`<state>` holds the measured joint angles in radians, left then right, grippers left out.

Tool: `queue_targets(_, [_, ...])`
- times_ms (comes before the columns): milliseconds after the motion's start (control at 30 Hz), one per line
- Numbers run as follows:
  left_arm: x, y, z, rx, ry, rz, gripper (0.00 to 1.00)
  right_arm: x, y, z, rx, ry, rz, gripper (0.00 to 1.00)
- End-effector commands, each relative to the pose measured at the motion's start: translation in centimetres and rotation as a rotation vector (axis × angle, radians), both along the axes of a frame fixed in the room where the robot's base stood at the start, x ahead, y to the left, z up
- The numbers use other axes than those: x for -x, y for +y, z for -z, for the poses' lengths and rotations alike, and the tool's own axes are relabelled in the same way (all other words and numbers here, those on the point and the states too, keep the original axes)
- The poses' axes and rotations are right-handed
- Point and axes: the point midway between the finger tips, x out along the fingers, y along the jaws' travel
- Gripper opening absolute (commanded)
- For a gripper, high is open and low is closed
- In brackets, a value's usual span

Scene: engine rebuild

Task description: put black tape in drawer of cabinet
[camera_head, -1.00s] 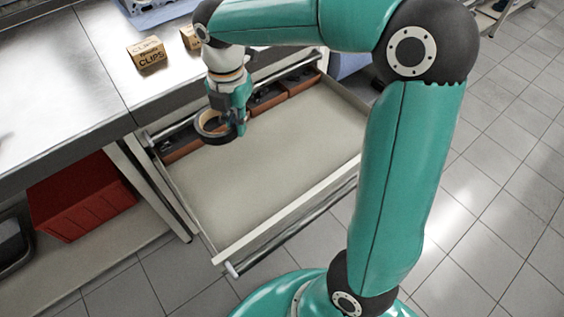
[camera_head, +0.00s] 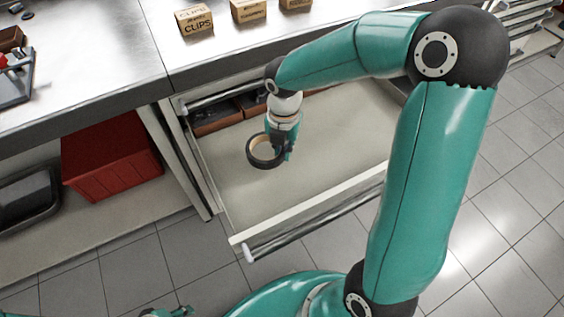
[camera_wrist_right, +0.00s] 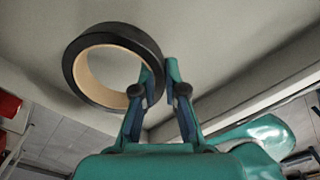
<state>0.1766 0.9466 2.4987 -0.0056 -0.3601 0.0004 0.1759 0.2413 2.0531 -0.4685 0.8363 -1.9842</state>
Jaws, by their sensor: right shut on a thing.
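The black tape (camera_head: 252,156) is a ring with a tan inner core. My right gripper (camera_head: 281,155) is shut on one side of its wall, and the tape sticks out to the left of the fingers. Both are over the open drawer (camera_head: 330,140) of the cabinet; how far the tape is above the drawer floor is hard to tell. The right wrist view shows the tape (camera_wrist_right: 152,68) at the tips of my right gripper (camera_wrist_right: 158,80), with the pale drawer floor behind. A small teal part at the bottom left edge of the head view may be my left gripper (camera_head: 172,312).
Small trays (camera_head: 215,122) line the back of the drawer. The drawer's front wall and handle (camera_head: 315,221) face the tiled floor. Boxes marked CLIPS (camera_head: 195,20) and others stand on the worktop (camera_head: 105,75). A red bin (camera_head: 108,160) sits on the shelf below.

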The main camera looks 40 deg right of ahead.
Motion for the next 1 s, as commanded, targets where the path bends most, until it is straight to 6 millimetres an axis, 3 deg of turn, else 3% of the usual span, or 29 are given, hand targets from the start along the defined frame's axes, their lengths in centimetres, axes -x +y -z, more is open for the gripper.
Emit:
queue_targets(400, [0.0, 0.0, 1.1, 0.000, 0.000, 0.000, 0.40, 0.0, 0.1, 4.4, -0.001, 0.003, 0.001, 0.00])
queue_targets(767, [0.0, 0.0, 1.2, 0.000, 0.000, 0.000, 0.40, 0.0, 0.1, 4.8, -0.001, 0.001, 0.000, 0.00])
queue_targets(800, [0.0, 0.0, 1.1, 0.000, 0.000, 0.000, 0.40, 0.0, 0.1, 4.7, -0.001, 0.001, 0.000, 0.15])
queue_targets(900, [0.0, 0.0, 1.1, 0.000, 0.000, 0.000, 0.40, 0.0, 0.1, 4.7, -0.001, 0.001, -0.001, 0.32])
queue_targets(1000, [0.0, 0.0, 1.1, 0.000, 0.000, 0.000, 0.40, 0.0, 0.1, 4.7, -0.001, 0.001, -0.001, 0.36])
